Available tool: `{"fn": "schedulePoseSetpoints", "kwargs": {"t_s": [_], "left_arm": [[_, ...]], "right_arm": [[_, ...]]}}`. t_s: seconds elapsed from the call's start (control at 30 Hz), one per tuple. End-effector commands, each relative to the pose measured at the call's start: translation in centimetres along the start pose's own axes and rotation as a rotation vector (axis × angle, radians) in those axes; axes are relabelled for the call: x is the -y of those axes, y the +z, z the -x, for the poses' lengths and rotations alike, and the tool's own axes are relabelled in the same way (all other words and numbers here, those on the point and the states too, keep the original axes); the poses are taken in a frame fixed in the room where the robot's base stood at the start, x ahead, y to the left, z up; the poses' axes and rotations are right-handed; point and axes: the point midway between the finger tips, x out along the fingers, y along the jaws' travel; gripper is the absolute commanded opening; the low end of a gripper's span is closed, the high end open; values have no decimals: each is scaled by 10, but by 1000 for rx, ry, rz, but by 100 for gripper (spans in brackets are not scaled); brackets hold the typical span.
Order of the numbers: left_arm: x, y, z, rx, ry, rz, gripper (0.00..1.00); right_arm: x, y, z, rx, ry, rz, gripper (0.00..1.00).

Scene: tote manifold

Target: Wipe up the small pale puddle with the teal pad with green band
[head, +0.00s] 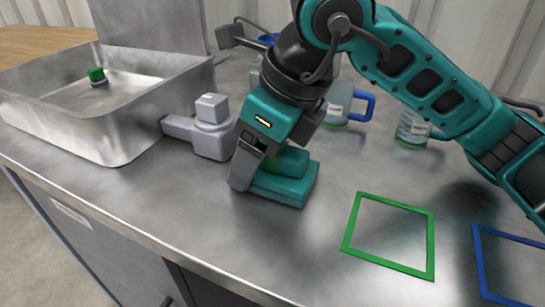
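The teal pad (283,190) with a block-shaped grip on top lies flat on the metal counter, in the middle of the head view. My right gripper (262,165) comes down over the pad's grip from above and appears shut on it, with one grey finger showing at the left side. The far finger is hidden, and the green band is only partly visible. I cannot make out the pale puddle; the pad, my arm or reflections on the counter may hide it. My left gripper is not in view.
A metal basin (150,125) holding a small green-topped item (97,76) stands at left. A grey fitting (210,140) is close left of my gripper. A blue-handled jug (338,108) and a clear beaker (412,128) stand behind. Green (348,226) and blue (478,262) outlines lie at right.

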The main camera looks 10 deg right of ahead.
Motion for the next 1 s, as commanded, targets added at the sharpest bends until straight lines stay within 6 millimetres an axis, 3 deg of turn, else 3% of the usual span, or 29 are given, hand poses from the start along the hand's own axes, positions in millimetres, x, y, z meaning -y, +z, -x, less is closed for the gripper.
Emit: {"fn": "schedulePoseSetpoints", "kwargs": {"t_s": [0.7, 1.0], "left_arm": [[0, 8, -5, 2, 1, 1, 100], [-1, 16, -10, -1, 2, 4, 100]], "right_arm": [[0, 37, -18, 5, -1, 0, 20], [1, 27, -14, 10, -3, 1, 20]]}}
